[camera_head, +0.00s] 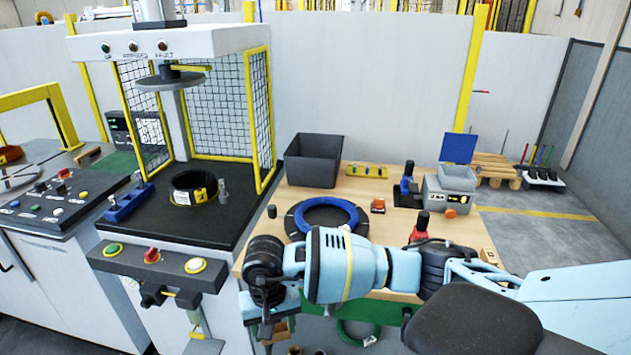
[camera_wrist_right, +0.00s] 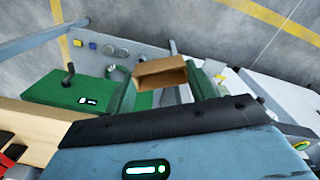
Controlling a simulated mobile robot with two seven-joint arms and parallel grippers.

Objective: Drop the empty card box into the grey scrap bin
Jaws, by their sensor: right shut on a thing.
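My right gripper (camera_head: 271,335) hangs pointing down past the front edge of the table, between the table and the press. It is shut on a small brown card box (camera_head: 283,330), which is mostly hidden by the gripper in the head view. The card box shows better in the right wrist view (camera_wrist_right: 160,73), with its open, hollow side visible, between the fingers. A dark grey open bin (camera_head: 313,163) stands at the back left of the wooden table, well beyond the gripper. Its floor is hidden. My left gripper is not in view.
The wooden table (camera_head: 375,225) bears a blue coil (camera_head: 327,216), a yellow rack (camera_head: 367,170), and a grey device (camera_head: 448,187). The press (camera_head: 150,215) with its yellow mesh guard (camera_head: 259,110) stands left of the bin. Green coils lie below the table.

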